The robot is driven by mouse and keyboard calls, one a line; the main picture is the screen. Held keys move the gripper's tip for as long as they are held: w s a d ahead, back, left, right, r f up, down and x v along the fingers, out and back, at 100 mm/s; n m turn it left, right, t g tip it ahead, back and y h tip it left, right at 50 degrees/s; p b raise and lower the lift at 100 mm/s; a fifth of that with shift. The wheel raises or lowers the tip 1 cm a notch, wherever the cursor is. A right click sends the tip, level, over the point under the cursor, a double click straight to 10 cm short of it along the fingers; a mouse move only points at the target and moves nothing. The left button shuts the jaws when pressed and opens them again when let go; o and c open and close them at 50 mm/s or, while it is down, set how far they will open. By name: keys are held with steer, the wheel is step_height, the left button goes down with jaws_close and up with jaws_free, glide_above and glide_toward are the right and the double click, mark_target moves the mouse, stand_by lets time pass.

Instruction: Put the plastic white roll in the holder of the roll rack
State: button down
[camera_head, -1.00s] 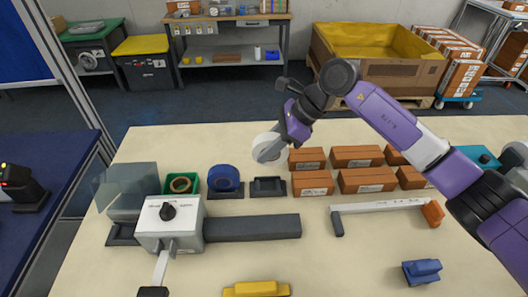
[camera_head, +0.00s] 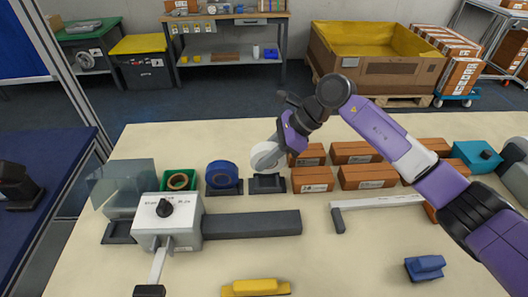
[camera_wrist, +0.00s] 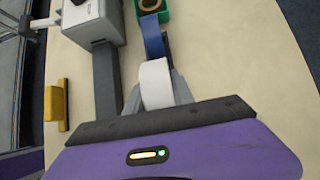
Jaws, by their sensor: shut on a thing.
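The white plastic roll (camera_head: 264,156) is in my gripper (camera_head: 275,148), which is shut on it. The roll is upright and sits directly above the dark empty holder (camera_head: 267,184) of the roll rack, close to it or touching; I cannot tell which. In the wrist view the white roll (camera_wrist: 156,84) shows in front of my gripper (camera_wrist: 160,100), between the grey fingers. The blue roll (camera_head: 222,175) stands in the neighbouring holder to the left, and it also shows in the wrist view (camera_wrist: 153,36).
A green box with a tape roll (camera_head: 179,181) stands left of the blue roll. Several brown boxes (camera_head: 352,152) are close on the right. A grey machine (camera_head: 167,220) with a dark bar (camera_head: 252,224) lies in front.

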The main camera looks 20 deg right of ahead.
mark_target(264, 171)
steer(key=shift+f+b, duration=2.05)
steer(key=shift+f, duration=0.65)
steer(key=c, duration=1)
jaws_free()
steer(key=shift+b+v, duration=0.6)
steer(key=shift+v, duration=3.3)
